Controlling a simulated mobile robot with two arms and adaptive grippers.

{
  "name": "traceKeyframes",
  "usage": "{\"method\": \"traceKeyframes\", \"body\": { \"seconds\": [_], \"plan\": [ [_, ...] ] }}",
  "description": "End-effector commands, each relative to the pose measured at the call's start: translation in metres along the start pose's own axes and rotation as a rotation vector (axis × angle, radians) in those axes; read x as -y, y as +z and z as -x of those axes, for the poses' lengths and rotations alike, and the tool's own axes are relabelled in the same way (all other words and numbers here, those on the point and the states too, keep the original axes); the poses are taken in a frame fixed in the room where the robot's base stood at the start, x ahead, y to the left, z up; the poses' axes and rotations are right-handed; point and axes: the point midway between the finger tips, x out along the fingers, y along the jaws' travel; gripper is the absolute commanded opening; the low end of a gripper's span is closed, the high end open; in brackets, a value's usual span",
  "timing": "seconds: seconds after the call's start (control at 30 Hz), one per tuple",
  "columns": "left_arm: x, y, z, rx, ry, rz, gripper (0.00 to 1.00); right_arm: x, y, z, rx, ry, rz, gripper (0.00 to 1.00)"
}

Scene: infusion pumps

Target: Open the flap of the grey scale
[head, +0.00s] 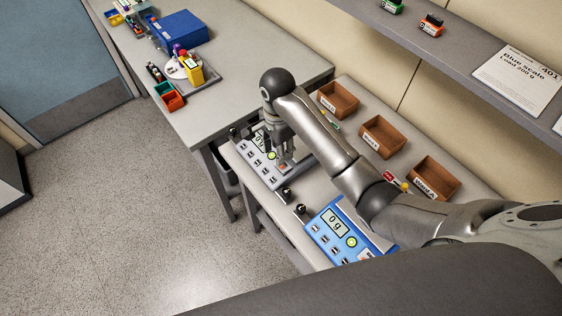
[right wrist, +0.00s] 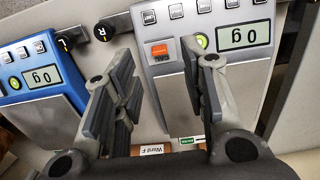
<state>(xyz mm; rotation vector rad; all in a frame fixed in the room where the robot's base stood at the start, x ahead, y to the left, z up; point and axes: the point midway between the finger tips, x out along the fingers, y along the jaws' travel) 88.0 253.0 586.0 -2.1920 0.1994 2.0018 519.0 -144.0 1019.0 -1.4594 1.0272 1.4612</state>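The grey scale (head: 252,172) stands on the bench in the head view, partly hidden by my right arm. In the right wrist view the grey scale (right wrist: 217,20) shows a display reading 0 g, a green button and several small keys. I cannot tell whether this panel is the flap. My right gripper (right wrist: 158,80) is open over the scale with nothing visible between its fingers. It also shows in the head view (head: 284,158). My left gripper is out of view.
A blue scale (head: 345,238) reading 0 g stands beside the grey one, with black knobs (head: 287,193) between them. Several brown bins (head: 383,137) line the bench back. A shelf (head: 440,50) overhangs it. Another table (head: 225,100) holds a blue box (head: 181,29).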

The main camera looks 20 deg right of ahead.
Motion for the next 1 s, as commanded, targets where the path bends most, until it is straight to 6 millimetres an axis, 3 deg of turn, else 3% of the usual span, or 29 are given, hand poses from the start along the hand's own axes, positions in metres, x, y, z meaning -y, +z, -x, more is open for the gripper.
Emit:
{"method": "traceKeyframes", "body": {
  "seconds": [0.17, 0.33, 0.47, 0.77, 1.0],
  "plan": [
    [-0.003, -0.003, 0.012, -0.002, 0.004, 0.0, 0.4, -0.001, -0.002, -0.031, -0.002, 0.004, -0.001, 0.39],
    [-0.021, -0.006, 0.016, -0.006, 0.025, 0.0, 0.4, -0.001, -0.001, -0.054, -0.002, 0.002, 0.001, 0.39],
    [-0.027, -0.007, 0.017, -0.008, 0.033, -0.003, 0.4, -0.001, -0.001, -0.063, -0.002, 0.0, 0.001, 0.39],
    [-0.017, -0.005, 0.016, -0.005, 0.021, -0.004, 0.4, -0.001, -0.001, -0.066, -0.002, -0.001, 0.001, 0.39],
    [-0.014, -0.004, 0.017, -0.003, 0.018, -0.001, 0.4, -0.001, -0.001, -0.066, -0.002, -0.001, 0.001, 0.08]
  ]
}}
